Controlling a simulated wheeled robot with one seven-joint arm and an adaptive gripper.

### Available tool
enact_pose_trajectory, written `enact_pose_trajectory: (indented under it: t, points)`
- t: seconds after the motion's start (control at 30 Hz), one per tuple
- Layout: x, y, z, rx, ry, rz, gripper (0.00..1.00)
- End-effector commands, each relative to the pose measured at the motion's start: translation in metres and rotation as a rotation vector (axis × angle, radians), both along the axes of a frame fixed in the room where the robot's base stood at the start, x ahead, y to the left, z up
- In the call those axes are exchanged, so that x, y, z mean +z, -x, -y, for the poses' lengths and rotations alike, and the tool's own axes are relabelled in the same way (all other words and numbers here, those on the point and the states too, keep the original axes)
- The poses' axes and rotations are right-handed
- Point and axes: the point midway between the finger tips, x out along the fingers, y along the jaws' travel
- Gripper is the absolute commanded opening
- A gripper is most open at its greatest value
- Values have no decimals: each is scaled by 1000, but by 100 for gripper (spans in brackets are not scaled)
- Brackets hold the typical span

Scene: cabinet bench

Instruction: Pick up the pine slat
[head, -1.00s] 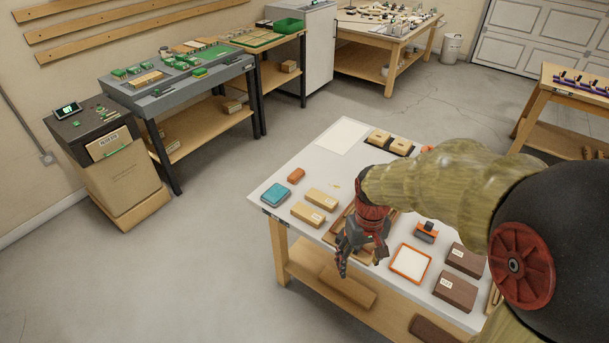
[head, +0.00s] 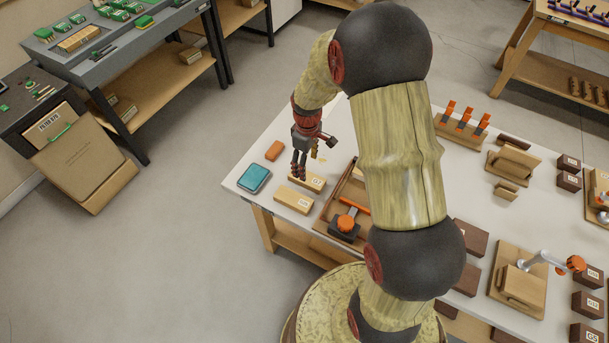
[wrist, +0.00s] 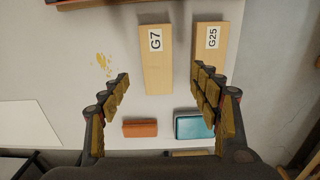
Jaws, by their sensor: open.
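Two pale pine slats lie side by side on the white bench top. The slat marked G7 (wrist: 157,62) is between my open fingers in the wrist view; in the head view this slat (head: 313,184) is partly hidden by my gripper. The slat marked G25 (wrist: 207,45) lies just to its right, partly covered by the right finger; in the head view it is the nearer slat (head: 293,200). My gripper (wrist: 162,76) is open and empty, pointing down above the G7 slat; it also shows in the head view (head: 299,172). I cannot tell its exact height.
A teal box (wrist: 193,126) and an orange-brown block (wrist: 140,128) sit beyond the slats' unmarked ends. A brown tray (head: 351,192) lies right of the slats. Yellowish bits (wrist: 103,66) lie left of G7. Dark blocks (head: 470,236) stand farther right.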

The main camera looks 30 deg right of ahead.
Motion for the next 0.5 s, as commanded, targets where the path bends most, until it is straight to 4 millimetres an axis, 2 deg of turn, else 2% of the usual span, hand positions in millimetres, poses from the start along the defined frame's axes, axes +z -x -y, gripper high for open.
enact_pose_trajectory:
  t: [0.5]
  points:
    - [-44, -1, 1, 16, -1, -3, 63]
